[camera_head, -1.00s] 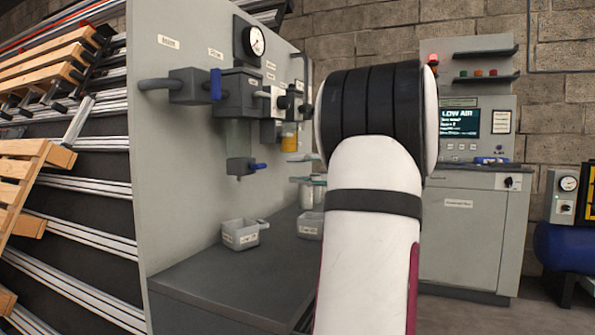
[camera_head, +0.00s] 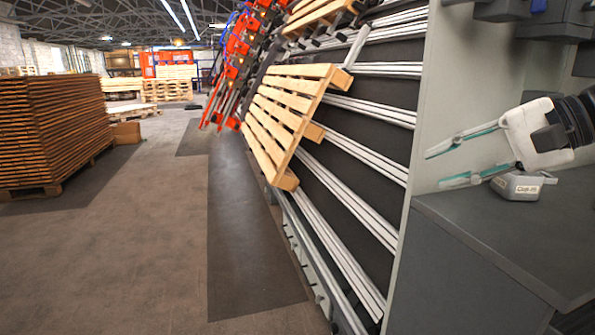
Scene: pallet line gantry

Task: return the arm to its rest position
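My gripper (camera_head: 458,160) shows at the right of the head view, at the end of my white and black arm. Its two pale fingers with teal inner faces point left and are spread apart, with nothing between them. It hangs above the left end of the grey bench (camera_head: 490,225), in front of the grey panel. I cannot tell whether the lower finger touches the bin. Most of my arm is outside the frame.
The grey panel's edge (camera_head: 408,180) rises left of the gripper. Beyond it a wooden pallet (camera_head: 290,115) leans on the sloped rail rack (camera_head: 350,180). A tall stack of boards (camera_head: 50,130) stands at far left. The floor (camera_head: 150,240) between is open.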

